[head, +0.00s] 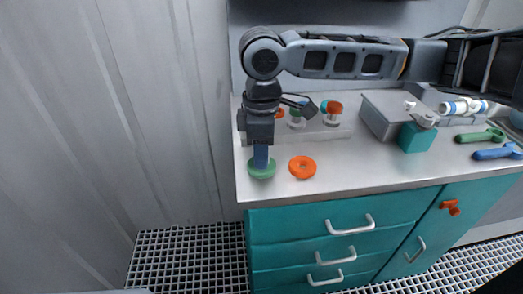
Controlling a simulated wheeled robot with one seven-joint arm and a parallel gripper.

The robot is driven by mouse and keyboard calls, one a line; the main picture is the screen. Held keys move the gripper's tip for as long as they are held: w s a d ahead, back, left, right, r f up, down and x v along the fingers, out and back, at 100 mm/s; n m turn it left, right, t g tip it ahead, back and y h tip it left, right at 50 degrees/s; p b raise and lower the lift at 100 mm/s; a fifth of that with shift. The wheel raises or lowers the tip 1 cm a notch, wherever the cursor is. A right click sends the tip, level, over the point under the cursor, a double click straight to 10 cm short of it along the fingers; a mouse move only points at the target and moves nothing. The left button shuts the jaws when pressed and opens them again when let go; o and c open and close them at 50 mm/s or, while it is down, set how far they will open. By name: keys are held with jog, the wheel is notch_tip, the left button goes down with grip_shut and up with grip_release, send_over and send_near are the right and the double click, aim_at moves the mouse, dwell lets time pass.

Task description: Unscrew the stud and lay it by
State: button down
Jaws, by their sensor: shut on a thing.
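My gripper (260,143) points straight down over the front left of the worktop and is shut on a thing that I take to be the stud. A narrow dark-blue upright piece (261,157) shows below the gripper body; I cannot tell finger from stud in it. Its lower end meets a green round piece (261,172) at the worktop, and the contact there is hidden. An orange ring (302,168) with a hole in its middle lies flat on the worktop just right of it, apart from the gripper.
Behind stands a pale rack (320,131) with several coloured knobs. A grey box (385,115), a teal block (416,138), a white cylinder (463,107), a green tool (480,136) and a blue tool (496,153) are to the right. The worktop (360,168) is clear right of the orange ring.

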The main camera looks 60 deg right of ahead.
jog(key=n, duration=0.4)
jog(key=shift+n, duration=0.4)
jog(key=n, duration=0.4)
jog(key=shift+n, duration=0.4)
jog(key=n+b, duration=0.1)
jog(key=n, duration=0.9)
jog(key=c, duration=0.7)
grip_release()
jog(key=shift+c, duration=0.2)
jog(key=shift+r, duration=0.1)
